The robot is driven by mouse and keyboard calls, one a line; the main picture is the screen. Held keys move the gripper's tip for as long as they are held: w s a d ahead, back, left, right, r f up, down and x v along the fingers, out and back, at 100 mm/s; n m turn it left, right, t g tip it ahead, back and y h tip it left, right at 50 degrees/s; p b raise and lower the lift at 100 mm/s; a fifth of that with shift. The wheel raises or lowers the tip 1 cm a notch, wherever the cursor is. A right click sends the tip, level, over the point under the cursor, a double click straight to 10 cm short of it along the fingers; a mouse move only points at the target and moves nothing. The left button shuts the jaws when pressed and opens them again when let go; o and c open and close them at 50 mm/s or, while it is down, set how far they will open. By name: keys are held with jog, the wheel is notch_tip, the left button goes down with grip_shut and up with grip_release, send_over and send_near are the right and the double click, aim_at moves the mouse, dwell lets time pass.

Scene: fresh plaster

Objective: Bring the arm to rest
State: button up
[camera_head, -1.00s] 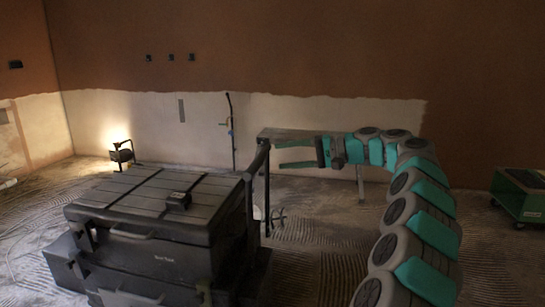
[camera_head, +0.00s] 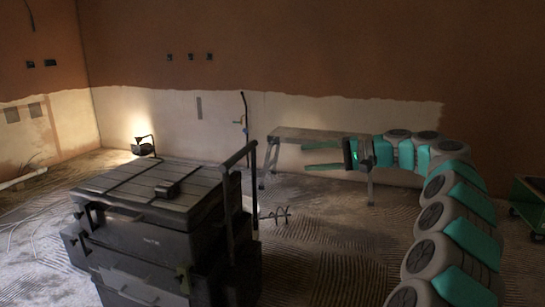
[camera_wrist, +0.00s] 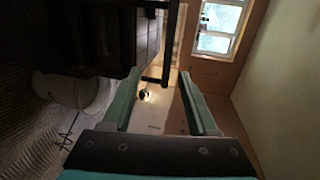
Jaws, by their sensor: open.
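My gripper (camera_head: 322,157) is at the end of my teal and grey arm, which curves up from the lower right in the head view. Its two teal fingers point left and stand apart, with nothing between them. In the wrist view my gripper (camera_wrist: 165,105) also shows open and empty, its fingers reaching forward. In the head view the fingers appear in front of a grey work platform (camera_head: 300,134); I cannot tell the gap between them.
A black toolbox stack (camera_head: 150,230) with a raised handle stands at left, a small dark item (camera_head: 167,190) on its lid. A lit work lamp (camera_head: 144,146) stands by the wall. A green cart (camera_head: 528,205) is at right.

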jog(key=s+a+f+n+g+h, duration=0.2)
jog(key=s+a+f+g+h, duration=0.3)
jog(key=s, duration=0.8)
jog(key=s+a+f+n+h, duration=0.1)
jog(key=s+a+f, duration=0.1)
jog(key=s+a, duration=0.8)
jog(key=s+d+f+h, duration=0.3)
jog(key=s+d+f, duration=0.2)
jog(key=s, duration=0.4)
jog(key=s+d+f+g+h, duration=0.1)
jog(key=s+d+f+h, duration=0.2)
jog(key=s+d+f, duration=0.3)
jog(key=s+d+f+h, duration=0.3)
jog(key=s+d+f, duration=0.3)
jog(key=s, duration=0.8)
jog(key=shift+d, duration=1.05)
